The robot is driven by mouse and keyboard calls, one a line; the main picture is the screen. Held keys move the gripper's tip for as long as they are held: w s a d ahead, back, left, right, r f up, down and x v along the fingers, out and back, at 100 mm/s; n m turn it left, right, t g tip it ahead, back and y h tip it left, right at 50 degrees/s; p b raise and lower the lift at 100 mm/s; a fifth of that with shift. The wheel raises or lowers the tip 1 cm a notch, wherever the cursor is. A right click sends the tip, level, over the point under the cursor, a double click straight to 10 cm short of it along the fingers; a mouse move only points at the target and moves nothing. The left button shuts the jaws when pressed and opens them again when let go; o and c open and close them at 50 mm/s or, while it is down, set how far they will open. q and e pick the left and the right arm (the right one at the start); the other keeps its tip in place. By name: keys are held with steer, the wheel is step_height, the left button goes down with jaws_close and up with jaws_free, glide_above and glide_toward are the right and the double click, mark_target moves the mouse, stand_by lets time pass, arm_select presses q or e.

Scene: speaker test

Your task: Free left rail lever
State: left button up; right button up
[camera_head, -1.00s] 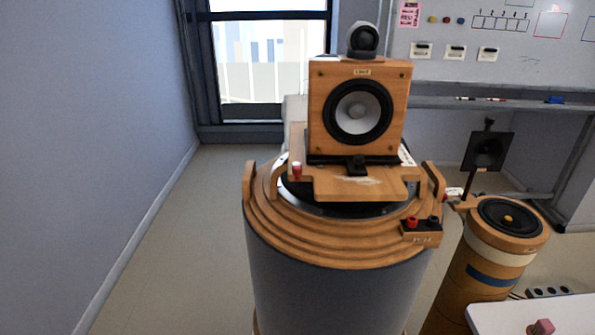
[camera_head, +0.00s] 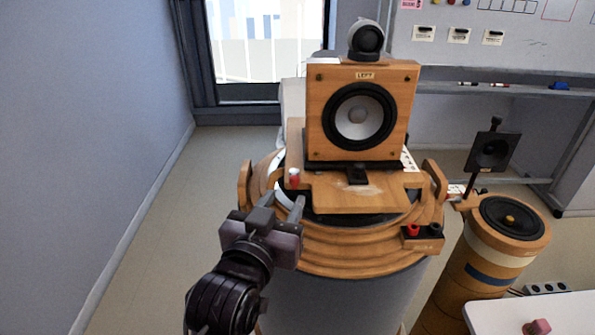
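At the plate's left side is a small lever with a red-and-white knob (camera_head: 294,177), upright. My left gripper (camera_head: 282,197) is in front of and just below this knob, its two fingers apart and pointing toward it. Nothing shows between the fingers, and they look apart from the knob. The gripper hides part of the pedestal's left rim. My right gripper is not in view.
A wooden post (camera_head: 244,187) rises at the pedestal's left rim. A terminal box (camera_head: 422,238) with red and black knobs is at the front right. A second round speaker (camera_head: 509,219) stands right, behind a white table corner (camera_head: 500,315). The floor at left is clear.

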mark_target(293, 182)
arm_select(q)
steer(key=shift+d+r+t, duration=0.1)
steer(key=shift+r+t, duration=0.2)
steer(key=shift+r, duration=0.2)
steer(key=shift+w+d+r, duration=0.1)
steer(key=shift+w+r, duration=0.05)
steer(key=shift+r, duration=0.05)
steer(key=p+x, duration=0.2)
steer(key=x, duration=0.4)
steer(key=shift+w+r, duration=0.1)
steer(key=shift+w, duration=0.05)
steer(key=shift+w+d+p, duration=0.25)
steer(key=shift+w+p, duration=0.05)
steer(key=shift+w, duration=0.2)
jaws_close()
